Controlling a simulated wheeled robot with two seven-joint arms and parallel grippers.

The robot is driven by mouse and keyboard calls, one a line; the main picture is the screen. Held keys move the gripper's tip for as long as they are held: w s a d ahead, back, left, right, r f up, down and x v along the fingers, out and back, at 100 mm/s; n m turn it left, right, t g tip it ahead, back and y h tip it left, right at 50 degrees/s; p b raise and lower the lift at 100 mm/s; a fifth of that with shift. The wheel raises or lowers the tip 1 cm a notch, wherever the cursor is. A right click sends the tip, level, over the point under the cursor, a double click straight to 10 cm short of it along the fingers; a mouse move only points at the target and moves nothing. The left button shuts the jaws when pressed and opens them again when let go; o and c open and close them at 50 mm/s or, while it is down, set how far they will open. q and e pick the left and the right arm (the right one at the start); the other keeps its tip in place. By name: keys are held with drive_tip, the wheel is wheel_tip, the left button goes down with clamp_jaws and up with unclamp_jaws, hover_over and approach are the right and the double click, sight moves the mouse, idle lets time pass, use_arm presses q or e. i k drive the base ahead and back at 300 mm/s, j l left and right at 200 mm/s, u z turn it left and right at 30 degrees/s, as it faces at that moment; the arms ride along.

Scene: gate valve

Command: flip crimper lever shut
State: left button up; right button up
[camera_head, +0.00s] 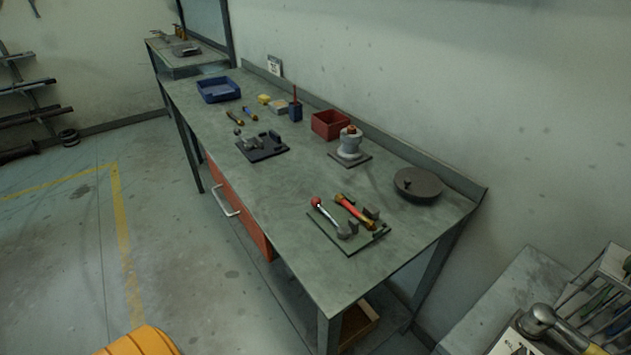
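The crimper is most likely the tool on a dark square plate (337,243) near the front end of the workbench. A silver lever with a red ball knob (316,202) slants up and to the left from its small grey block. A red bar with a yellowish end (355,211) lies beside the lever, with grey blocks around its lower end. The lever stands tilted up, with its knob apart from the red bar. I cannot tell the exact joint at this size. Neither of my grippers shows in the head view.
The green workbench (285,220) also carries a round dark disc (418,184), a grey valve-like fitting (350,145), a red bin (328,123), a blue tray (218,89) and a dark fixture (262,146). A wall stands behind; open floor (190,265) lies to the left.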

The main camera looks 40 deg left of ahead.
sight(343, 231)
drive_tip(key=u, duration=1)
drive_tip(key=i+j+z, duration=0.1)
drive_tip(key=j+z, duration=0.15)
